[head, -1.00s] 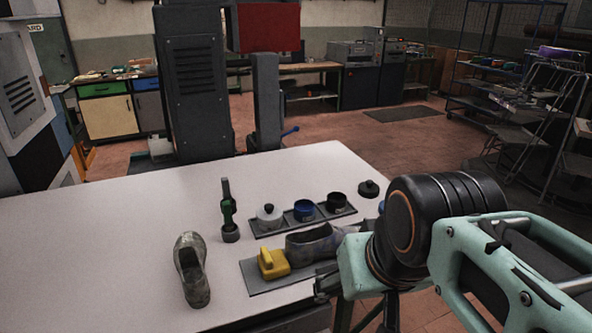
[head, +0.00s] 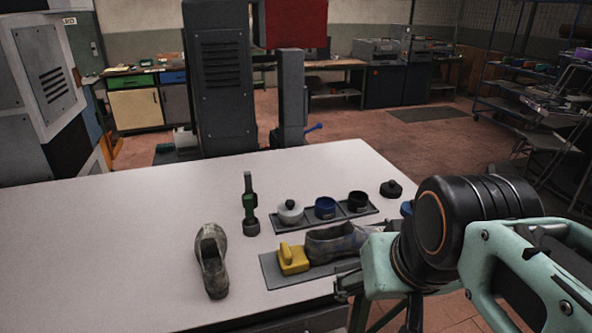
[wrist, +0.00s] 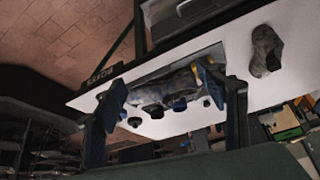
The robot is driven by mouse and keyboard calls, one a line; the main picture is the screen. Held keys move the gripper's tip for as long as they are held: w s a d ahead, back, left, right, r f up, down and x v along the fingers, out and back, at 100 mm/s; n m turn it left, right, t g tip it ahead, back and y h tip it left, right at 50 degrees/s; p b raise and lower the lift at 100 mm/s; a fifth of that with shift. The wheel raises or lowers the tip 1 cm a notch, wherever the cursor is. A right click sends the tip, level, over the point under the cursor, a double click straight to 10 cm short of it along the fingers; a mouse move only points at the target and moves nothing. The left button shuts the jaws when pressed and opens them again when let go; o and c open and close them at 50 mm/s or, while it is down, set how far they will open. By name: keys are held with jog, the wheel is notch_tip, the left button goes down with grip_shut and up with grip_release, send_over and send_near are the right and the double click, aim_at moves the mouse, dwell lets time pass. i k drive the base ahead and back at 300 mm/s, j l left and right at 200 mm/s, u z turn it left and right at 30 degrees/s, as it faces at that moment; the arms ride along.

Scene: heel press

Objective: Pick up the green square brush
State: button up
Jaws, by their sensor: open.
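The only green brush-like thing I see is a slim dark tool with a green part (head: 249,200).
The white table (head: 150,250) bears a grey shoe (head: 212,262), a mat (head: 285,281) with a yellow block (head: 293,259) and another shoe (head: 336,241), and a tray (head: 341,215) of small pots. A black lidded pot (head: 391,189) stands apart. The table's left part is clear.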

aim_at(250, 213)
jog(key=i+j, duration=0.1)
jog(key=j, duration=0.35)
jog(key=i+j, duration=0.1)
jog(key=j, duration=0.3)
jog(key=i+j, duration=0.1)
jog(key=j, duration=0.35)
jog(key=j+z, duration=0.15)
jog(key=z, duration=0.25)
jog(key=j+z, duration=0.2)
jog(key=z, duration=0.2)
